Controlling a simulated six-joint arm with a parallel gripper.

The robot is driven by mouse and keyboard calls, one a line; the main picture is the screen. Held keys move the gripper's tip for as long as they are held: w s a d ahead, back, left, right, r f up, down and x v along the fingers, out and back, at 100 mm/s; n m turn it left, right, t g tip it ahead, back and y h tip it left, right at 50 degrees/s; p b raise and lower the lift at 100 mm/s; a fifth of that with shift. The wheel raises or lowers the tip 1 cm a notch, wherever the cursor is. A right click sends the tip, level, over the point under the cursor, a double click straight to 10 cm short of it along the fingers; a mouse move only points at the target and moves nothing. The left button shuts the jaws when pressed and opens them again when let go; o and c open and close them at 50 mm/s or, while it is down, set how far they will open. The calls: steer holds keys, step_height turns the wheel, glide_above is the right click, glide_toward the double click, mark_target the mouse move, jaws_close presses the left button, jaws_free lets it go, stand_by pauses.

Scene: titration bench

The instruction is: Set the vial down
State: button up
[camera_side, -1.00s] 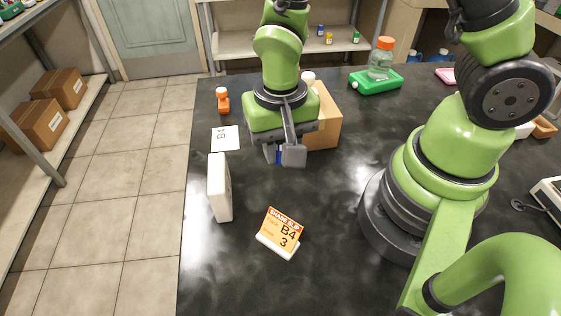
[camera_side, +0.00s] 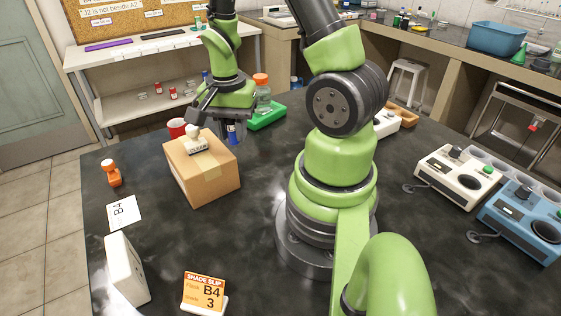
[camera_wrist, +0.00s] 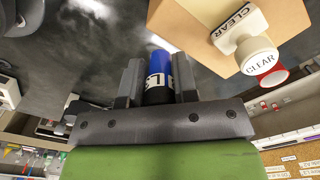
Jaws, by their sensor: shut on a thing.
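My gripper (camera_side: 221,125) is shut on a blue vial (camera_side: 231,133) with a white label, beyond the right rear side of the cardboard box. In the wrist view my gripper (camera_wrist: 158,84) has the vial (camera_wrist: 159,66) between its two dark fingers, blue end showing, with black lettering on the white label. The fingers and the box hide part of the vial in the side view. I cannot tell whether the vial touches the bench.
The cardboard box (camera_side: 212,172) carries a CLEAR stamp (camera_side: 194,139). A red mug (camera_side: 177,127) stands behind it. A green tray (camera_side: 268,117) with an orange-capped jar (camera_side: 262,98) is right of my gripper.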

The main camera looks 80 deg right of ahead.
mark_target(281, 162)
steer(key=s+d+m, duration=0.6)
steer(key=s+d, duration=0.2)
step_height(281, 162, down, 10)
steer(key=shift+r, duration=0.1)
stand_by(0.3)
steer(key=o, duration=0.9)
steer(key=shift+f, duration=0.2)
steer(key=shift+r, duration=0.1)
